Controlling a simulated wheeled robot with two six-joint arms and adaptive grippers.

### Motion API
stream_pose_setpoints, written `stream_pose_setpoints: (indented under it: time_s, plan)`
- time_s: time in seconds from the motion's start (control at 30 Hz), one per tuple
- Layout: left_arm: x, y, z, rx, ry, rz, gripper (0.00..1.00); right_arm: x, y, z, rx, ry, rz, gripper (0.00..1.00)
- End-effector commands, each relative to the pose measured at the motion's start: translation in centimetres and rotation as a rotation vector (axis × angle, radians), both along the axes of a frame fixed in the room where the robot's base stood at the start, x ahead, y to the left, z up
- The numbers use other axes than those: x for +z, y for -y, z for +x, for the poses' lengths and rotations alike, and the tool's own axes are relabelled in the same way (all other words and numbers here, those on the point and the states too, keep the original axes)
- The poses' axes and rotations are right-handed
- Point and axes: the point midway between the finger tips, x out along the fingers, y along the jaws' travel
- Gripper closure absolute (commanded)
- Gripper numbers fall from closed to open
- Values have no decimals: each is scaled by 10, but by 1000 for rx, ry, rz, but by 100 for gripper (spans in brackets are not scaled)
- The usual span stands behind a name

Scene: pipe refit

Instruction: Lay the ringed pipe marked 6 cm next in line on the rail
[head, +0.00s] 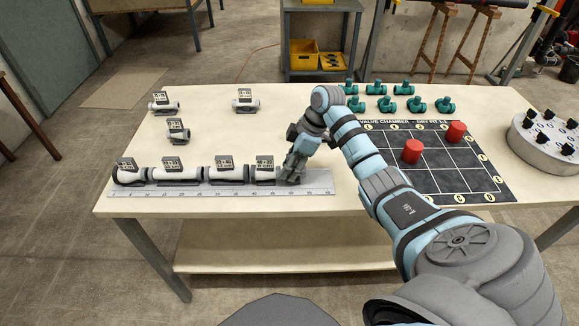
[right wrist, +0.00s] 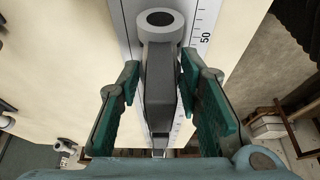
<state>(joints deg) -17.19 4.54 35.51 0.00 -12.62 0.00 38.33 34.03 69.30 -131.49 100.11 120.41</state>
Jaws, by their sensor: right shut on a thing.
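The rail (head: 318,186), a pale scaled strip, lies along the table's front left. My left gripper is not in view.
Three loose tagged pipes (head: 163,106) (head: 178,134) (head: 245,104) lie behind the rail. Several green valves (head: 386,105) stand at the back. A dark grid mat (head: 440,178) holds two red cylinders (head: 412,151) (head: 456,132). A round grey stand (head: 545,145) is at right.

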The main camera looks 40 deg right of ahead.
Motion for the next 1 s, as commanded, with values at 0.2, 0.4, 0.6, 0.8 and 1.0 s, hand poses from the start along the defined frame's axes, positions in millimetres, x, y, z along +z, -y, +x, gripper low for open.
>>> stream_pose_setpoints:
  time_s: [0.2,0.4,0.6,0.8,1.0]
  plan:
    - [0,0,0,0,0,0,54,-2,0,0,1,2,0,96]
    - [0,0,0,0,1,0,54,-4,0,0,1,1,1,55]
    - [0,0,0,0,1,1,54,-4,0,0,1,1,1,47]
    - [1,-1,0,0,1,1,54,1,1,0,0,2,-1,47]
    - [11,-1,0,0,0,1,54,43,15,-9,-1,4,-3,47]
